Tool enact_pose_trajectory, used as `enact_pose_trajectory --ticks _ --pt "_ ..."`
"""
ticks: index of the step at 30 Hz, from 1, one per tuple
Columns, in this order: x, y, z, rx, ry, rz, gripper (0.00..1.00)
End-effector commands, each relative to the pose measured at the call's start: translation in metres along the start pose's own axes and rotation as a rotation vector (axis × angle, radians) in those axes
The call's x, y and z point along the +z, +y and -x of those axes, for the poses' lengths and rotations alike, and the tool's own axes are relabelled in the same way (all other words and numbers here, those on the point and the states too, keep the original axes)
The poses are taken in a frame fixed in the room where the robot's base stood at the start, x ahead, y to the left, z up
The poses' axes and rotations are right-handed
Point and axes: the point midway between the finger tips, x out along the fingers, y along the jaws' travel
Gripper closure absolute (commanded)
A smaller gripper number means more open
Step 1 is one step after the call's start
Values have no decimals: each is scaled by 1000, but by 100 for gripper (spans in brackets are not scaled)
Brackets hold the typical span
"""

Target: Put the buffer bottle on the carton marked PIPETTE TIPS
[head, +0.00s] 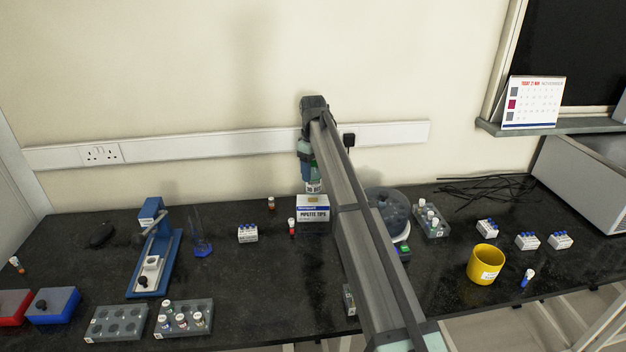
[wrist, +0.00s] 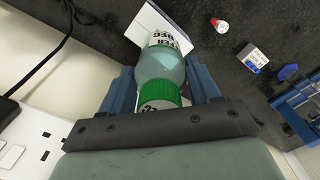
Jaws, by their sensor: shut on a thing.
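The buffer bottle (wrist: 164,62) has a green cap and a white label, and my gripper (wrist: 162,90) is shut on it near the cap. In the head view the bottle (head: 313,186) shows just below my gripper (head: 307,160), right above the carton marked PIPETTE TIPS (head: 313,213). The carton is white with a blue band and stands on the black bench by the wall. In the wrist view a corner of the carton (wrist: 147,20) shows behind the bottle. I cannot tell whether the bottle's base touches the carton top. My arm hides the space right of the carton.
A red-capped vial (head: 292,227) and a brown vial (head: 271,204) stand close left of the carton. A round clear-topped device (head: 388,210) stands right of my arm. A socket trunking (head: 220,141) runs along the wall behind.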

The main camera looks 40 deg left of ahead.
Motion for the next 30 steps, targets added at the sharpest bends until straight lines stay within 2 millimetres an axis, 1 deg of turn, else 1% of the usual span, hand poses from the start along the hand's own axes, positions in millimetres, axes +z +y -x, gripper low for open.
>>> enact_pose_trajectory --ticks 2,9,22,23,30 --pt "0 0 -5 0 0 0 78" --pt "0 0 -33 0 0 1 78" --pt "0 0 -38 1 1 1 78" --pt "0 0 -39 1 1 1 37" --pt "0 0 -38 0 0 1 14"
